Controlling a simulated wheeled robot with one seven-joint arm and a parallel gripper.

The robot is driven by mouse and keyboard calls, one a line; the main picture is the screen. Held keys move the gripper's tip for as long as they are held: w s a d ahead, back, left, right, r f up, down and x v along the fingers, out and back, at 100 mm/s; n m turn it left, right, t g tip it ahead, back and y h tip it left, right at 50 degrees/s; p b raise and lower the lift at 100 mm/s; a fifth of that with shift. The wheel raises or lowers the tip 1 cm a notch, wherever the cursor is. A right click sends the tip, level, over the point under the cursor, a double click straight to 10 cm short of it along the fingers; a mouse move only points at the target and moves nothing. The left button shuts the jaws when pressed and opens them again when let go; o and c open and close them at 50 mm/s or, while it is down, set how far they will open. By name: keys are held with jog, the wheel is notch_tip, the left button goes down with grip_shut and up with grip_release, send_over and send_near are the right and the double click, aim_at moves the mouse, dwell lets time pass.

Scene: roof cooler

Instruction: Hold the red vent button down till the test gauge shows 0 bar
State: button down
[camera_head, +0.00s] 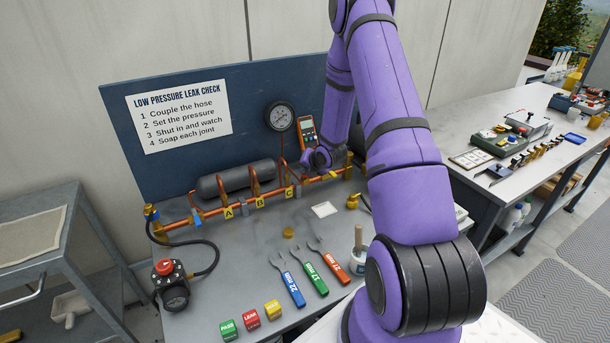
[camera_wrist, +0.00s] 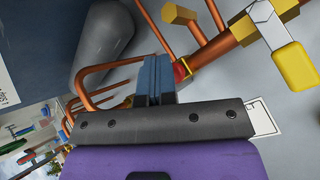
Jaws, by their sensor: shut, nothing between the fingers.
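The round test gauge (camera_head: 280,116) stands at the blue back board above the copper pipe. Its needle is too small to read. In the wrist view, a red part (camera_wrist: 180,71), seemingly the vent button, shows beside a brass fitting on the pipe. My gripper (camera_wrist: 156,62) is shut and empty. Its blue-grey fingertips lie right beside the red part in that picture; I cannot tell whether they touch or press it. In the head view my wrist hides the fingertips and this part of the pipe.
A grey cylinder (camera_head: 236,179) and upright copper loops stand close to my gripper. A black regulator with a red top (camera_head: 165,266) lies at the bench's left, on a hose. Several wrenches and coloured blocks (camera_head: 250,318) lie in front. A yellow valve handle (camera_wrist: 296,65) is at right.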

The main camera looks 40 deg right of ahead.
jog(key=shift+r, duration=0.65)
jog(key=shift+r, duration=2.5)
dwell(1.8)
notch_tip(320, 180, up, 4)
jog(key=shift+f, duration=0.1)
jog(key=shift+f, duration=0.1)
dwell(0.4)
jog(key=shift+f, duration=4.3)
